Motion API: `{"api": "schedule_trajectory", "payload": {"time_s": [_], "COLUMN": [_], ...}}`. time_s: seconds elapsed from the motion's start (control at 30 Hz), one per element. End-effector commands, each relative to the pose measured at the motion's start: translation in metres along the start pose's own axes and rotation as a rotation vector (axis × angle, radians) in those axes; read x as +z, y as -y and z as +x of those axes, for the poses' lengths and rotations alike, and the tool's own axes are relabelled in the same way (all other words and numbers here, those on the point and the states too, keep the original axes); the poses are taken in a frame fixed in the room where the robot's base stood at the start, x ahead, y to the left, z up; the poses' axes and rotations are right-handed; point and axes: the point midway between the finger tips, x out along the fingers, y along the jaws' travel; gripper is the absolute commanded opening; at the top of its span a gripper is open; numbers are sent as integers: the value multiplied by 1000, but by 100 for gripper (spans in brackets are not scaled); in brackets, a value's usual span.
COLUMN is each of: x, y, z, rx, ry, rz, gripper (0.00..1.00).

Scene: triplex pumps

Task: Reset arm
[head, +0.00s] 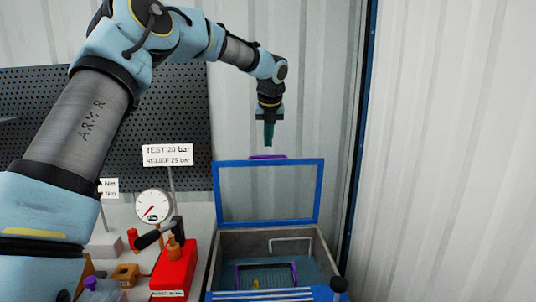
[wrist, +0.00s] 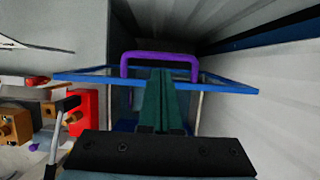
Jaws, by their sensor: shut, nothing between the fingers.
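My arm reaches from the left across the upper part of the head view. My gripper (head: 268,143) points straight down above the blue-framed box lid and is empty. Its dark green fingers are together in the wrist view (wrist: 161,75). The lid (head: 320,190) stands raised at the back of a grey box (head: 212,270). A purple handle (head: 267,157) sits on the lid's top edge, just below the fingertips in the head view. In the wrist view the handle (wrist: 160,55) shows beyond the fingertips. I cannot tell the exact gap between them.
A red pump block (head: 173,270) and a round gauge (head: 153,206) stand left of the box. A sign (head: 168,155) rises behind them before a dark pegboard (head: 45,110). A corrugated wall (head: 450,150) is close on the right. The air around the raised gripper looks clear.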

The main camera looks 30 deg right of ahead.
Motion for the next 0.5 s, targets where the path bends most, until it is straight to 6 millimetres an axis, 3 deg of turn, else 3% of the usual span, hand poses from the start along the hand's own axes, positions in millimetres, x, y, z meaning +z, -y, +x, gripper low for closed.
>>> {"api": "schedule_trajectory", "payload": {"time_s": [0.23,0.5], "x": [1,0], "y": [0,0], "z": [-43,-59], "rx": [-2,-2], "ry": [5,2], "rz": [-1,-1], "gripper": [0,0]}}
